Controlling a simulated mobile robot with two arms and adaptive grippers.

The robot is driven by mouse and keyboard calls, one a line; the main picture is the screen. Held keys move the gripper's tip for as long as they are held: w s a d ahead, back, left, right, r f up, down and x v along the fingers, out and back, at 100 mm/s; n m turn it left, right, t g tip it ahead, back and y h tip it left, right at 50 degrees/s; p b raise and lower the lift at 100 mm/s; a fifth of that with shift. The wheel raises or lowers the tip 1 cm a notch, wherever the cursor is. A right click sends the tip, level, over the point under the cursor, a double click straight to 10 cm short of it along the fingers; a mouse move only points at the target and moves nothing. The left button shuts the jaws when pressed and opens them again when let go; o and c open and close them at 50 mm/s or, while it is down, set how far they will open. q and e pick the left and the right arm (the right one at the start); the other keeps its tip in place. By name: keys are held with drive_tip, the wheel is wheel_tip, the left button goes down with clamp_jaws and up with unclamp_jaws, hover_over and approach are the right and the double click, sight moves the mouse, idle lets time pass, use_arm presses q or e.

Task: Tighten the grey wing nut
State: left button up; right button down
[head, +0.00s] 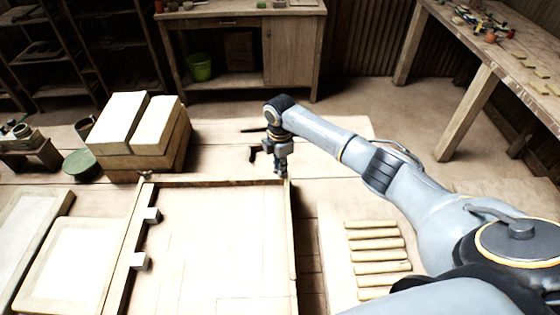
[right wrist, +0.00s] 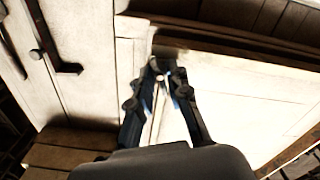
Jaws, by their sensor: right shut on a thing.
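My right gripper (head: 281,170) points down at the back right corner of the wooden frame (head: 292,235). In the right wrist view its fingers (right wrist: 163,72) are closed in at the tips around a small pale grey piece (right wrist: 159,79), which seems to be the grey wing nut. The fingers hide most of it, so I cannot tell how it is turned. In the head view the nut is hidden by the gripper. My left gripper is in neither view.
Two light blocks (head: 139,261) sit on the frame's left side. Stacked pale slabs (head: 150,128) stand at the back left. Yellowish bars (head: 374,243) lie to the right under my arm. A dark and red tool (head: 254,153) lies just left of the gripper.

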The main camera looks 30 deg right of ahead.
drive_tip(key=m+p, duration=0.2)
drive_tip(key=m, duration=0.2)
drive_tip(key=shift+r+m+p, duration=0.1)
drive_tip(key=shift+m+p, duration=0.2)
drive_tip(key=shift+m, duration=0.1)
idle(0.5)
drive_tip(key=c, duration=1.3)
unclamp_jaws()
wheel_tip(320, 180, up, 12)
